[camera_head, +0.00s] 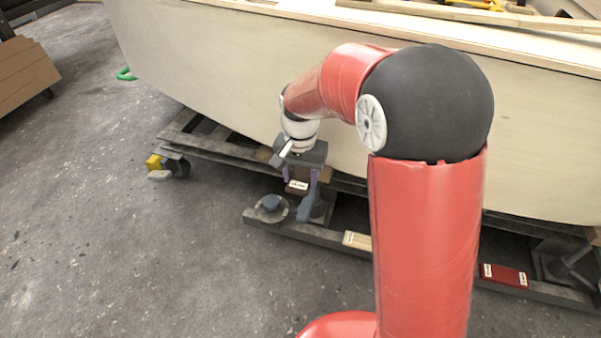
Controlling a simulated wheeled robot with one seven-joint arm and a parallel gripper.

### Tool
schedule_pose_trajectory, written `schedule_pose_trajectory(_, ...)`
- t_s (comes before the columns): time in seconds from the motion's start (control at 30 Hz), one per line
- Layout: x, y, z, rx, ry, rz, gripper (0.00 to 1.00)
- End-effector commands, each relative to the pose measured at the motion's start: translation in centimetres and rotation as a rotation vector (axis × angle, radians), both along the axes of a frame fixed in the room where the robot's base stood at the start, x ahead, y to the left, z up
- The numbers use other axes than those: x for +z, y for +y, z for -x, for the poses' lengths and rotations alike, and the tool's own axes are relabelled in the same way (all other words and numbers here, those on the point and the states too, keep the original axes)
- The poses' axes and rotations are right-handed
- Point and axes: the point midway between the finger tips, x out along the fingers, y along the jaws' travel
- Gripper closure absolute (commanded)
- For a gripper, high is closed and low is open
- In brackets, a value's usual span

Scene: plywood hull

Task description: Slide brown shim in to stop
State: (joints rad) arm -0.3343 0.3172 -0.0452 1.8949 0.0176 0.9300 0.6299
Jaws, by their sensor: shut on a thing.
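My gripper (300,180) is at the end of my red arm, low beside the pale plywood hull (230,70). It points down, and its fingers are shut on the brown shim (298,186), a small dark brown block with a white label. The shim is held above the grey rail (330,238) of the cradle, close to a round dark fitting (271,203) and a grey upright piece (305,208). Whether the shim touches anything below it, I cannot tell. The slot and its stop cannot be made out.
A pale labelled block (357,240) and a red labelled block (504,275) lie on the rail to the right. A dark clamp-like part (565,262) stands at far right. A caster with a yellow block (154,161) is at left. The floor at left is mostly clear.

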Motion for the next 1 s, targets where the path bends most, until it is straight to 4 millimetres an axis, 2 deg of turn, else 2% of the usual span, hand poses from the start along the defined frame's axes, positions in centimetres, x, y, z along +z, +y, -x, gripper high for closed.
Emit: schedule_pose_trajectory(1.0, -5.3, 0.0, 0.0, 0.0, 0.0, 0.0, 0.77)
